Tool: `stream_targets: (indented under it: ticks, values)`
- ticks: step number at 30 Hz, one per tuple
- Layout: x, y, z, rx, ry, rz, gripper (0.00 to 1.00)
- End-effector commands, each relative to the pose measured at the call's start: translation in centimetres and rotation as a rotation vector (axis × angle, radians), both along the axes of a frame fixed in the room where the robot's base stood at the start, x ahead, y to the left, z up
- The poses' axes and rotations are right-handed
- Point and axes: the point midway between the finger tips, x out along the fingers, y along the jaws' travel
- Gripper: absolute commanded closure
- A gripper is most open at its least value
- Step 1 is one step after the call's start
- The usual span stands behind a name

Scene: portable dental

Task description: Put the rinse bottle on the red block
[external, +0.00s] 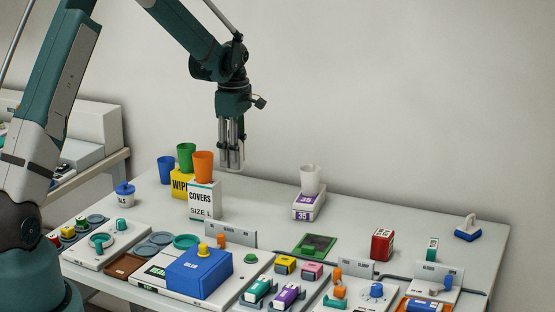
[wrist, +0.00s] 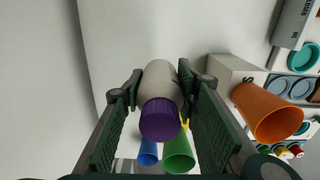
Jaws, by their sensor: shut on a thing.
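The rinse bottle (wrist: 162,82), grey-white with a purple cap, is between the two green-padded fingers of my gripper (wrist: 158,100) in the wrist view. The fingers are shut on it, and its cap faces the camera. In the external view my gripper (external: 231,160) points down, above and right of the orange cup; the bottle is hard to make out between the fingers. The red block (external: 381,246), with white markings, stands on the table at the right, well away from my gripper. Its top looks bare.
Blue (external: 166,170), green (external: 186,157) and orange (external: 202,168) cups stand near the gripper, the orange one on a white COVERS box (external: 205,201). A white cup (external: 309,180) stands on a white-and-purple box (external: 309,203). A small green-and-white box (external: 432,249) stands right of the red block.

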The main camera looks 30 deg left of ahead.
Motion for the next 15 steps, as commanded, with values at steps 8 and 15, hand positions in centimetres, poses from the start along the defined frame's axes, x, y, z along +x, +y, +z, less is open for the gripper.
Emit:
stream_targets:
  ticks: [8,15]
  values:
    - [0.0,0.0,0.6,0.0,0.0,0.0,0.84]
    - [0.0,0.0,4.0,0.0,0.0,0.0,0.84]
